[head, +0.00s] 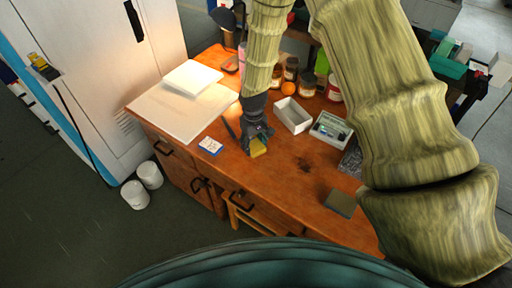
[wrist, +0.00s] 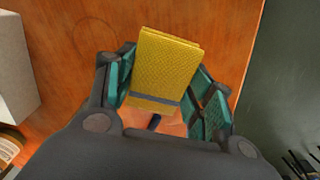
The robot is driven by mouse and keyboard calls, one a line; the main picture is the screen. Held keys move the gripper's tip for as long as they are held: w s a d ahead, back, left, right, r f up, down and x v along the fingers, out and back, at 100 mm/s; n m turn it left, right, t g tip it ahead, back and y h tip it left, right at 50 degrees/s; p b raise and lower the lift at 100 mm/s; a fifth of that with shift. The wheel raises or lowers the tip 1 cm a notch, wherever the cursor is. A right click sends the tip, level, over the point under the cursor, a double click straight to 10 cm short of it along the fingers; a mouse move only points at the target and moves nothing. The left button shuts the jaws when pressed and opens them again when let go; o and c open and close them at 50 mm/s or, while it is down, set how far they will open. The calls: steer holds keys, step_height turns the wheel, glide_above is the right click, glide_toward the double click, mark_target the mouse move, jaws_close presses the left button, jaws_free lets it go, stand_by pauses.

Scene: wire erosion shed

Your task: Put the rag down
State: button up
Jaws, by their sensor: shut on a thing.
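The rag (wrist: 165,65) is yellow, folded and textured, with a grey band near its lower edge in the wrist view. My gripper (wrist: 165,95) is shut on it, with teal finger pads on both sides. In the head view the rag (head: 258,148) shows as a small yellow patch below my gripper (head: 257,138), over the wooden desk (head: 285,182) near its front edge. I cannot tell whether the rag touches the desk top.
A white box (head: 293,116) and a tray with items (head: 331,130) stand right of my gripper. A blue-white card (head: 210,145) lies to the left, and a dark square block (head: 341,203) to the right. Jars (head: 306,85) stand behind. Bare desk lies in front of the white box.

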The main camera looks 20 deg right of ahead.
mark_target(254, 149)
steer(key=shift+s+f+p, duration=0.1)
steer(key=shift+f+p, duration=0.6)
steer(key=shift+f, duration=1)
steer(key=shift+f, duration=0.2)
steer(key=o, duration=1.1)
steer(key=shift+o, duration=0.2)
steer(key=shift+r, duration=0.25)
steer(key=shift+r+b, duration=1.9)
steer(key=shift+r, duration=4.05)
